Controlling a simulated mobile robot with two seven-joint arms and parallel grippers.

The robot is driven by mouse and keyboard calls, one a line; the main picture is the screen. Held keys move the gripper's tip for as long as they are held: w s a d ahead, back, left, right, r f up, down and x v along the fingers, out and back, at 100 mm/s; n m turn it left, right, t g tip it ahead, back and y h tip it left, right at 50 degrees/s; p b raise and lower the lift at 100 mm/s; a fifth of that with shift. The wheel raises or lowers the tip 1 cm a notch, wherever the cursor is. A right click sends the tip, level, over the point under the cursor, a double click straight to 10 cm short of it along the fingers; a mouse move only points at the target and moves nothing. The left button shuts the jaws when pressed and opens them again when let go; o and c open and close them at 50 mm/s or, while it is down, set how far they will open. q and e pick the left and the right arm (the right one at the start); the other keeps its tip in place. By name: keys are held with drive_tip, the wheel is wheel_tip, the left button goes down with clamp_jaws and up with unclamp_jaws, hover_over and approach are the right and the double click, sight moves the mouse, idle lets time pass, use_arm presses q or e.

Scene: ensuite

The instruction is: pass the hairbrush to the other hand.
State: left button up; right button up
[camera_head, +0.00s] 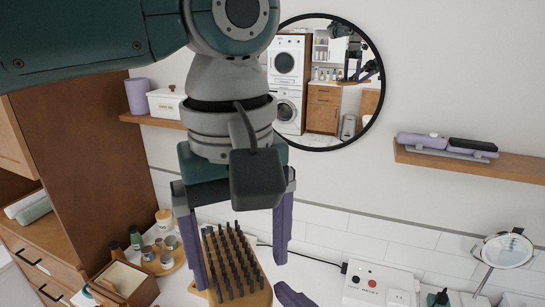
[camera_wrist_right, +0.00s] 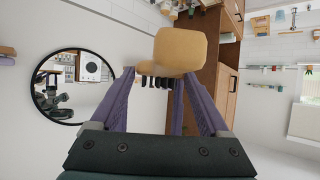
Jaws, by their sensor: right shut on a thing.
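The hairbrush (camera_head: 236,262) has a wooden head with rows of black bristles. It shows low in the head view, and its pale wooden head also shows beyond the fingers in the right wrist view (camera_wrist_right: 180,48). My left gripper (camera_head: 242,272) points down with its purple fingers wide apart, one on each side of the brush head in the picture. It is open; I cannot tell if a finger touches the brush. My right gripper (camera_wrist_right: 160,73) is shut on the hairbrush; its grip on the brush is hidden. Only a purple fingertip of it (camera_head: 292,294) shows in the head view.
Behind is a counter with a wooden box (camera_head: 128,284), a round tray of small cups (camera_head: 166,262) and a white device (camera_head: 380,284). A round mirror (camera_head: 378,85) and a shelf (camera_head: 480,164) with a purple-and-black item are on the wall. A brown cabinet (camera_head: 85,180) stands left.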

sight(241, 264)
idle(0.3)
use_arm(q)
wheel_tip(241, 264, up, 12)
drive_tip(key=f, duration=0.1)
drive_tip(key=a+f+y, duration=0.2)
drive_tip(key=a+f, duration=1.1)
drive_tip(key=f, duration=0.1)
drive_tip(key=s+d+f+m+t+h, duration=0.1)
drive_tip(key=s+d+f+m+h, duration=0.1)
drive_tip(key=s+d+f+m, duration=0.3)
drive_tip(key=s+d+f+m+t+h, duration=0.1)
drive_tip(key=s+d+m+h, duration=0.2)
drive_tip(key=s, duration=0.4)
drive_tip(key=s+a+r+n+t+y, duration=0.1)
drive_tip(key=s+a+r+y, duration=0.1)
drive_tip(key=s+a, duration=0.4)
drive_tip(key=a, duration=0.4)
drive_tip(key=shift+s+r+t+y, duration=0.15)
drive_tip(key=shift+s+t+y, duration=0.15)
drive_tip(key=shift+y, duration=0.1)
